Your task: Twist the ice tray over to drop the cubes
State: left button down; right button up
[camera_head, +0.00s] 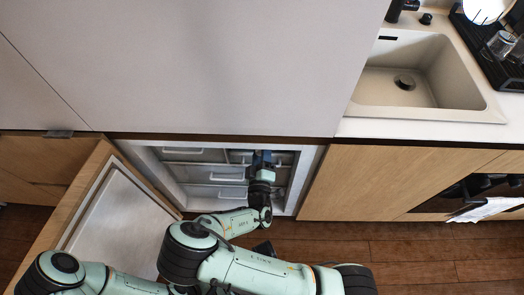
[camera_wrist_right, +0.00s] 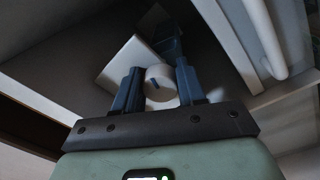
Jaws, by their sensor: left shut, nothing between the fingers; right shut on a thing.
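The gripper is shut on this knob. My left gripper (camera_head: 265,248) is a small dark shape low in front of the freezer, partly hidden behind my right arm. It is shut and empty. The ice tray and cubes cannot be made out.
The freezer door (camera_head: 92,190) stands open on the left. White drawer handles (camera_head: 228,177) show inside the freezer; one white bar (camera_wrist_right: 262,40) passes close beside the right gripper. A sink (camera_head: 405,85) is in the counter at upper right. Wooden floor (camera_head: 430,255) is clear at lower right.

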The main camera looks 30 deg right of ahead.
jog(key=shift+w+m+g, duration=0.1)
jog(key=shift+m+g, duration=0.2)
jog(key=shift+m, duration=3.1)
jog(key=o, duration=1)
jog(key=shift+f, duration=0.1)
jog(key=v, duration=1.3)
jog(key=shift+a+f, duration=0.15)
jog(key=shift+a, duration=0.1)
